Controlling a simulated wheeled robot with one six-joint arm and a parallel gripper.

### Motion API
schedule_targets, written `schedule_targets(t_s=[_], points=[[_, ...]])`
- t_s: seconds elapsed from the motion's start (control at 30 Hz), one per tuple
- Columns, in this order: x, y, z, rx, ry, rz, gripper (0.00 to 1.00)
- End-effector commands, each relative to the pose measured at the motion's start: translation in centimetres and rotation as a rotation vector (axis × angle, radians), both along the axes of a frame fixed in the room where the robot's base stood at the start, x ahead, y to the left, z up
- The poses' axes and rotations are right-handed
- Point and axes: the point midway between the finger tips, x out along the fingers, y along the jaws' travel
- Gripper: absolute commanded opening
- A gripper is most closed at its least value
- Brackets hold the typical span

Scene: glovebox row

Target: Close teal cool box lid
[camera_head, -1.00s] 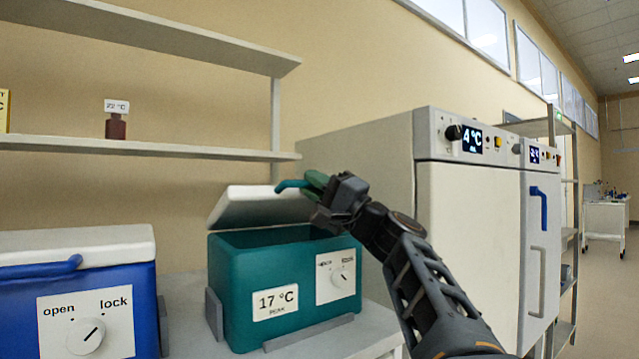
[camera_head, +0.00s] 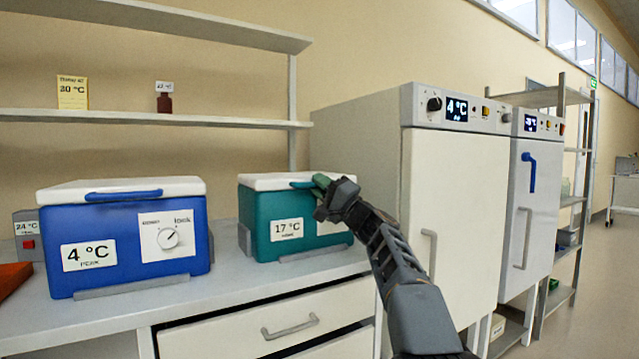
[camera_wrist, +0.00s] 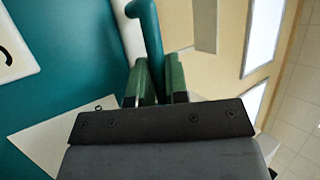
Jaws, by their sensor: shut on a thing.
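The teal cool box (camera_head: 262,228) stands on the counter with a "17 °C" label on its front. Its white lid (camera_head: 268,182) lies flat along the top of the box, and no gap shows in the head view. The teal lid handle (camera_head: 300,184) runs along the lid's front edge; in the wrist view the handle (camera_wrist: 150,35) passes between my fingers. My gripper (camera_head: 322,184) is shut on the handle at the right of the lid's front. The box's dial panel is mostly hidden behind my gripper in the head view.
A blue cool box (camera_head: 128,238) with a "4 °C" label stands to the left on the same counter (camera_head: 240,288). A tall white cabinet (camera_head: 455,200) stands close on the right. A shelf (camera_head: 150,119) with a bottle runs above.

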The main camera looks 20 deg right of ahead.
Motion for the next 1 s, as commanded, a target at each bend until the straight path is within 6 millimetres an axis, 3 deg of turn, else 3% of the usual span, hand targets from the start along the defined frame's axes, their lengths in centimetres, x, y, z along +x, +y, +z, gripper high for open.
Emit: schedule_targets(t_s=[0.23, 0.27, 0.37, 0.73, 1.0], points=[[0.2, -0.1, -0.4, 0.002, 0.009, -0.002, 0.0], [0.2, -0.1, -0.4, 0.002, 0.009, -0.002, 0.15], [0.2, -0.1, -0.5, 0.002, 0.009, -0.002, 0.25], [-0.2, -0.2, -0.8, 0.001, 0.009, 0.001, 0.25], [-3.6, -2.9, -3.1, 0.001, 0.006, -0.004, 0.25]])
